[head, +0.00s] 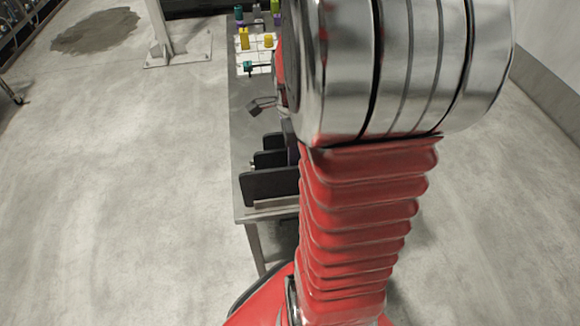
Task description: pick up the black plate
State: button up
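Several black plates stand upright in a row at the near end of the grey table. The nearest black plate (269,186) shows most, and others (270,159) stand behind it. I cannot tell which one the task means. My red and silver arm covers the right side of the row and much of the table. My gripper is hidden behind the arm, so its place relative to the plates does not show. A small dark grey piece (262,105) sticks out left of the arm above the table; I cannot tell what it is.
The long grey table (239,135) runs away from me. At its far end are a white board (257,57) with yellow pieces (244,38) and a teal piece (248,67). A post (160,30) stands at the back left. The floor left of the table is clear.

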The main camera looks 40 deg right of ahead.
jog(key=shift+c, duration=0.3)
grip_shut()
dwell(1.0)
